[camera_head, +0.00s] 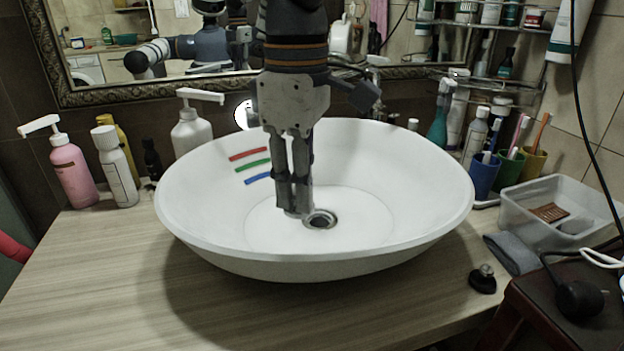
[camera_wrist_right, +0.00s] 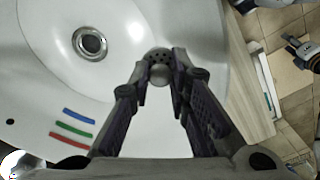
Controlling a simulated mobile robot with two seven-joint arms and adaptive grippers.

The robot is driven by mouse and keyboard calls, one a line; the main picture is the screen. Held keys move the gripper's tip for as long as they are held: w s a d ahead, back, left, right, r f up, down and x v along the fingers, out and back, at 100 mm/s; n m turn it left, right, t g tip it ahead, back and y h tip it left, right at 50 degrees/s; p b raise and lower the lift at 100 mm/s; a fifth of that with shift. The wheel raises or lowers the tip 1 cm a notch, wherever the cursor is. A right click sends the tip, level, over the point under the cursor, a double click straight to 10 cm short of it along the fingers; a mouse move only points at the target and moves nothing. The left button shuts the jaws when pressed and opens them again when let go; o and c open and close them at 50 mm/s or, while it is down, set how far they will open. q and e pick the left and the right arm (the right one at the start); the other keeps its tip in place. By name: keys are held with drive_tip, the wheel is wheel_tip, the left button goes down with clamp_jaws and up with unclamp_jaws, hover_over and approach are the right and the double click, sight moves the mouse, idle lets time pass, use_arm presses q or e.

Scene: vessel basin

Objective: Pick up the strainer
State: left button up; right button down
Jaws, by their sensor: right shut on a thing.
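The strainer (camera_wrist_right: 159,56) is a small grey disc with dark holes, seen in the right wrist view between the fingertips of my right gripper (camera_wrist_right: 161,72). The gripper is shut on it. In the head view my right gripper (camera_head: 296,208) points down inside the white basin (camera_head: 420,190), just left of the round metal drain (camera_head: 320,219); the strainer is mostly hidden by the fingers there. The drain also shows in the wrist view (camera_wrist_right: 90,43), apart from the strainer. My left gripper is not in view.
A black stopper with a metal knob (camera_head: 482,280) lies on the counter right of the basin. A clear tray (camera_head: 552,235), cups and several bottles flank the basin. A mirror (camera_head: 110,80) stands behind. The counter's front left is clear.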

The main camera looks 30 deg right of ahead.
drive_tip(key=shift+s+a+r+p, duration=0.2)
drive_tip(key=shift+s+r, duration=0.15)
drive_tip(key=shift+r, duration=0.25)
drive_tip(key=shift+s+a+r+p, duration=0.15)
drive_tip(key=shift+s+r, duration=0.15)
drive_tip(key=shift+r, duration=0.25)
drive_tip(key=shift+f, duration=0.15)
drive_tip(key=shift+w+r+b, duration=0.15)
drive_tip(key=shift+r+b, duration=0.15)
drive_tip(key=shift+r, duration=0.75)
